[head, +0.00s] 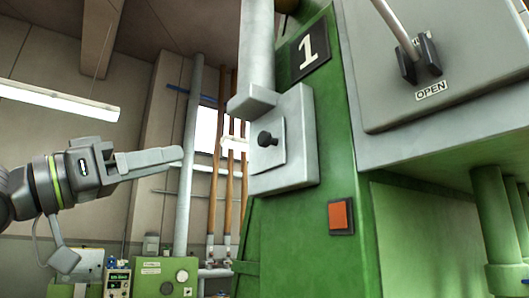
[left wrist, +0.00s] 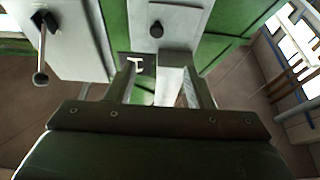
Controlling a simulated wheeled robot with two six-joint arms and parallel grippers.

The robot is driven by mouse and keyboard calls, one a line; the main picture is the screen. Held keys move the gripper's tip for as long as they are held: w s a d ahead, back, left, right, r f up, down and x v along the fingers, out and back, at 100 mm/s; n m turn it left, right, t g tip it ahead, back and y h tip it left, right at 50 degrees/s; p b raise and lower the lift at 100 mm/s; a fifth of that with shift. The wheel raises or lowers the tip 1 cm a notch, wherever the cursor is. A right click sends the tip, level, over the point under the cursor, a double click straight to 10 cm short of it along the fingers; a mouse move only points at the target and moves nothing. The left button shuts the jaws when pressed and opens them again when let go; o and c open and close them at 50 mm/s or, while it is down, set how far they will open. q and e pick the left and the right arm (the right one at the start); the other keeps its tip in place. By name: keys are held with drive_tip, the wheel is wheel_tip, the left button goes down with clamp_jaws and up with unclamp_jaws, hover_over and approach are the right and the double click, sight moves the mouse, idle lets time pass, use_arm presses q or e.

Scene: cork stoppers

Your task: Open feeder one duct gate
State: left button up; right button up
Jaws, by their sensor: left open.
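The green feeder (head: 290,225) carries a black plate with a white 1 (head: 311,50). On its left side, a grey duct (head: 257,45) runs down into a grey housing (head: 300,130). A flat plate on the housing has a black knob (head: 268,139), which also shows in the left wrist view (left wrist: 156,29). My left gripper (head: 181,155) is open and empty, left of the knob and apart from it. In the left wrist view its fingers (left wrist: 160,85) point toward the feeder, with the grey duct visible between them. My right gripper is not in view.
A lever (head: 398,25) in a dark bracket sits on a grey panel at upper right, above an OPEN label (head: 432,91). An orange square (head: 341,216) is on the feeder's front. Pipes and a green control box (head: 165,278) stand behind. Free air lies between gripper and knob.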

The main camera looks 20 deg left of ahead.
sight(261, 138)
use_arm(q)
drive_tip(key=p+x, duration=0.2)
drive_tip(key=x, duration=0.3)
drive_tip(key=p+x, duration=0.3)
drive_tip(key=x, duration=0.2)
drive_tip(key=p+x, duration=0.3)
drive_tip(key=x, duration=0.3)
drive_tip(key=shift+s+d+r, duration=0.15)
drive_tip(key=shift+s+r, duration=0.15)
drive_tip(key=shift+w+d+r+p, duration=0.15)
drive_tip(key=shift+w+d+p, duration=0.2)
drive_tip(key=shift+w, duration=0.15)
drive_tip(key=shift+c, duration=0.2)
clamp_jaws()
